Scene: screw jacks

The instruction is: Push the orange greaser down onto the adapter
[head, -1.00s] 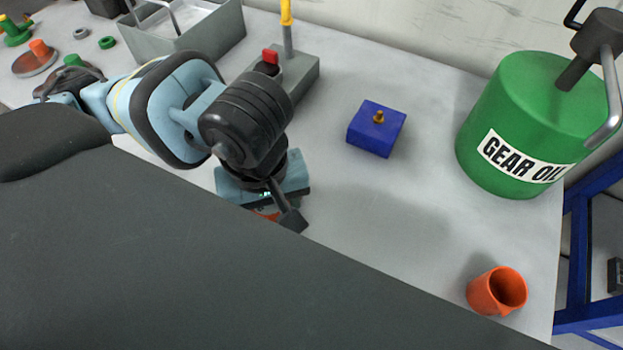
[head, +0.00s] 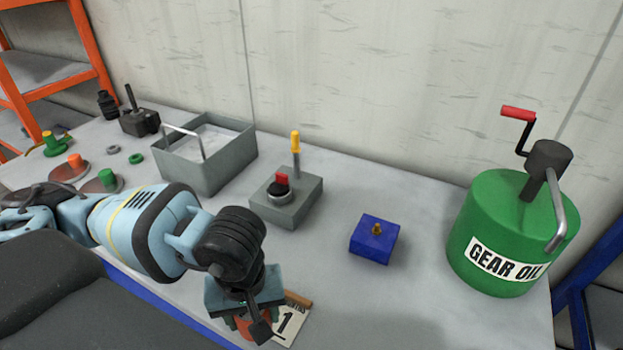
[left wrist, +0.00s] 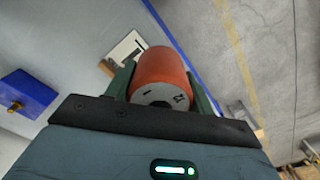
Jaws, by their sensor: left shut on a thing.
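My left gripper (head: 252,322) is shut on the orange greaser. The greaser (left wrist: 163,70) shows in the left wrist view as an orange cylinder with a grey, marked end, between the two green fingers. In the head view only a small part of the greaser (head: 257,328) shows below the gripper. The adapter (head: 376,230) looks to be the small brass fitting on top of a blue block (head: 370,246), to the right of my left gripper and apart from it. The block (left wrist: 27,92) is also at the left of the wrist view. My right gripper is not in view.
A white card marked 1 (head: 291,322) lies beside my left gripper. A grey lever box (head: 297,208) stands behind it, with a grey bin (head: 230,160) further left. A green gear oil drum (head: 500,225) stands right of the blue block. The table between gripper and block is clear.

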